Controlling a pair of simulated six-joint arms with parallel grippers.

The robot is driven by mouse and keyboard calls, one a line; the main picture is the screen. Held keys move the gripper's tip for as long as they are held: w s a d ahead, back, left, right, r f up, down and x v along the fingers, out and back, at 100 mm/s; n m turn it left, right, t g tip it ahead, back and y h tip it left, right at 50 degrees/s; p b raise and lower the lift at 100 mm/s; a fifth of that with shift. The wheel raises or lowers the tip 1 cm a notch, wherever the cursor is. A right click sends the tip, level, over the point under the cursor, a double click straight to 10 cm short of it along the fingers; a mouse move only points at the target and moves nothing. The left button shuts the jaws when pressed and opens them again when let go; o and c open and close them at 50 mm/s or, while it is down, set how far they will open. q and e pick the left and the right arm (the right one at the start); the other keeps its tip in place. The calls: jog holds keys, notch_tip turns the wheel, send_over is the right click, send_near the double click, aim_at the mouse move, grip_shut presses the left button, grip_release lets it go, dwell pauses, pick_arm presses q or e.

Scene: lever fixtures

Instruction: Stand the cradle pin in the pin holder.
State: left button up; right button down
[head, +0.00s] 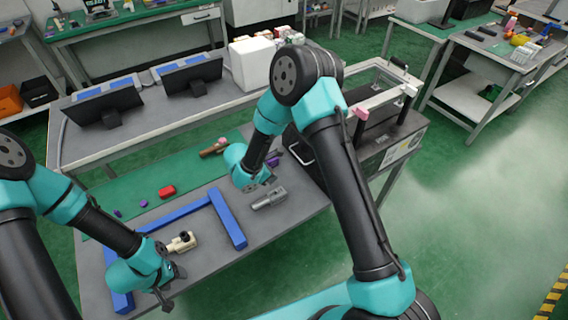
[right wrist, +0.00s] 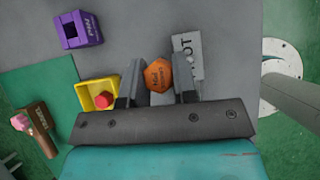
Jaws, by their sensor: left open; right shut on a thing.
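The cradle pin (right wrist: 158,75), an orange faceted piece with dark lettering, sits between the fingers of my right gripper (right wrist: 158,88). That gripper is shut on it. The pin is hidden in the head view. The pin holder (right wrist: 82,29), a purple box with a square opening and PIN lettering, stands apart from the fingers, up and left in the right wrist view. A purple bit beside the right forearm (head: 273,158) in the head view looks like this holder. My left gripper (head: 170,291) is open and empty near the table's front edge, below the beige fixture.
A yellow box (right wrist: 88,96) with a red button lies left of the right fingers. A grey lettered block (right wrist: 188,54) is beside them. Blue bars (head: 229,221), a beige fixture (head: 181,243), a grey fixture (head: 270,198) and a red block (head: 167,191) occupy the table.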

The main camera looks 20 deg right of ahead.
jog(key=shift+s+n, duration=0.25)
jog(key=shift+n, duration=0.05)
jog(key=w+d, duration=0.2)
jog(key=w, duration=0.5)
jog(key=w+d+f, duration=0.1)
jog(key=w+d, duration=0.1)
jog(key=w, duration=0.5)
jog(key=shift+w+d+f, duration=0.25)
jog(key=shift+w, duration=0.15)
jog(key=shift+w+f, duration=0.15)
jog(key=shift+f, duration=0.75)
jog(key=shift+w+f, duration=0.15)
jog(key=shift+f, duration=0.7)
jog(key=shift+f, duration=0.3)
